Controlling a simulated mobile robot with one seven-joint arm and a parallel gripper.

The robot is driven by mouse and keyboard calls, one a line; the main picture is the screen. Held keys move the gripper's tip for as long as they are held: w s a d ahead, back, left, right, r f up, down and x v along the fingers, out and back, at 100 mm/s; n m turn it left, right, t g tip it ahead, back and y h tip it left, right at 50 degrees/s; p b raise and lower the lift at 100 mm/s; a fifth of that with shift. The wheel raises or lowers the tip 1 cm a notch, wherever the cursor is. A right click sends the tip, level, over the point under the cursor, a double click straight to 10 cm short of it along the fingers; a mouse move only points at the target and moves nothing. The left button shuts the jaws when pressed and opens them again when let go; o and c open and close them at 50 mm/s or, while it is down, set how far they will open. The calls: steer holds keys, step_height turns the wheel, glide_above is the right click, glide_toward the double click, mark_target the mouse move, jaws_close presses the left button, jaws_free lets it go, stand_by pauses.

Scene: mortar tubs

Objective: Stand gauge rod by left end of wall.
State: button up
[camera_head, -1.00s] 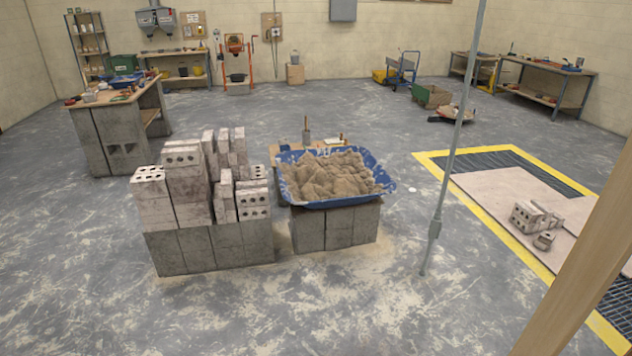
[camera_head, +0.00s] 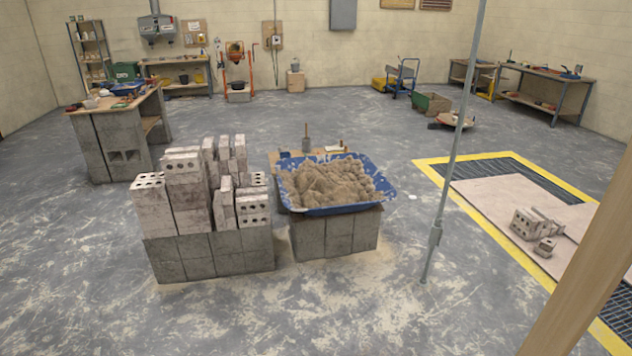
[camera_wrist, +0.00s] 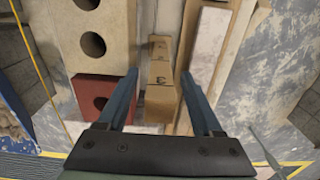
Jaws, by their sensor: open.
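My gripper (camera_wrist: 158,74) shows only in the wrist view, with its two blue fingers apart. Between them is a light wooden piece with dark marks, which looks like the gauge rod (camera_wrist: 160,76). Narrow gaps show on both sides of it, so the fingers do not appear closed on it. Holed masonry in cream and red (camera_wrist: 98,88) stands close to the left finger. I cannot tell whether this is the wall's left end. The rod's far extent is unclear.
A wooden post (camera_head: 585,265) crosses the head view's right edge, close to the camera. A grey pole (camera_head: 450,180) stands left of it. Stacked bricks (camera_head: 165,210) and a blue mortar tub (camera_head: 375,180) stand on blocks. Floor in front is clear.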

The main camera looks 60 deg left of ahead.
step_height(320, 180, up, 13)
stand_by(0.5)
